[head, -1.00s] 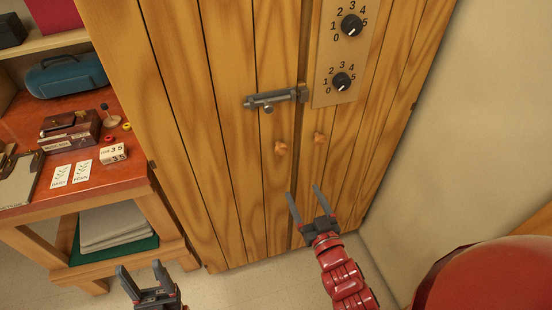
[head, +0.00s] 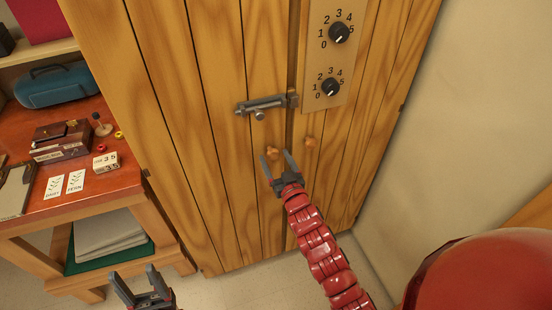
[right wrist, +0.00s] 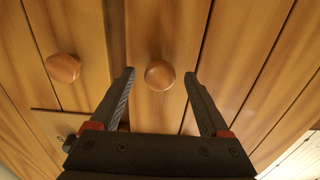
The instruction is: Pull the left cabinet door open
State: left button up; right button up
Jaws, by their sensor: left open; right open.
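The wooden cabinet's left door (head: 222,150) is shut against the right door (head: 335,165). Its round wooden knob (head: 272,153) is partly hidden by my right gripper (head: 277,156) in the head view. In the right wrist view the left door's knob (right wrist: 160,74) lies between the open fingers (right wrist: 162,88), near their tips, with gaps on both sides. The right door's knob (right wrist: 62,67) is outside them. A grey slide bolt (head: 265,104) crosses the left door to the seam; I cannot tell whether it is engaged. My left gripper (head: 138,280) is open and empty, low and left.
A plate with two dials (head: 333,60) is on the right door. A red-topped workbench (head: 95,205) with boxes, cards and a blue case (head: 57,85) stands left. A plain wall (head: 460,120) is at right. Floor between bench and cabinet is clear.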

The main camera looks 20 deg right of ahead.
grip_shut()
dwell(0.4)
dwell(1.0)
